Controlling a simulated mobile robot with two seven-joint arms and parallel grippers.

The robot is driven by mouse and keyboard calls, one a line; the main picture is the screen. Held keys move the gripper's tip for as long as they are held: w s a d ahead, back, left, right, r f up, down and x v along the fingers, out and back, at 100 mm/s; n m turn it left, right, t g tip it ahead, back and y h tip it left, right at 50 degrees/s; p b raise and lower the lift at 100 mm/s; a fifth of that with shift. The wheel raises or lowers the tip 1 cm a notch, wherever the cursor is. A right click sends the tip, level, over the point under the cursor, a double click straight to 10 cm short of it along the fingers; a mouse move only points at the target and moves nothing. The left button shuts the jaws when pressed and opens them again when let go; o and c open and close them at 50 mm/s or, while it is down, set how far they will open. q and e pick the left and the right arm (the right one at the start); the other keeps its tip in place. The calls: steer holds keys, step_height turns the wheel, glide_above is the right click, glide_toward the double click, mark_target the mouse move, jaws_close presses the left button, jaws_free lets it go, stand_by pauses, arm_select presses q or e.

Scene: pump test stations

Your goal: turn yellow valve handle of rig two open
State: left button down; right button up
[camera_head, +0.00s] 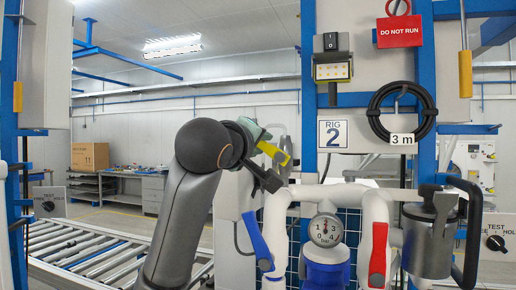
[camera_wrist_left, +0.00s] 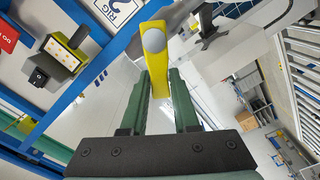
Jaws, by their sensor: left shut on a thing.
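The yellow valve handle (camera_head: 273,151) of rig two is just left of the "RIG 2" sign and slants down to the right. In the left wrist view the handle (camera_wrist_left: 157,65) runs between the green fingers, with a round grey pivot cap near its far end. My left gripper (camera_head: 262,147) is shut on the handle; its fingers show on both sides of it in the left wrist view (camera_wrist_left: 160,88). My arm hides part of the pipe around the valve. My right gripper is not in view.
The "RIG 2" sign (camera_head: 332,134), a lamp (camera_head: 333,70) and a coiled black hose (camera_head: 402,112) are on the rig. Below are a blue handle (camera_head: 257,241), a pressure gauge (camera_head: 326,230) and a red handle (camera_head: 378,254). A roller conveyor (camera_head: 85,250) lies at left.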

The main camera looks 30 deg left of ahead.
arm_select(q)
steer(key=shift+d+r+m, duration=0.25)
steer(key=shift+r+m, duration=0.05)
steer(key=shift+m, duration=0.5)
steer(key=c, duration=0.7)
jaws_free()
steer(key=shift+o, duration=0.2)
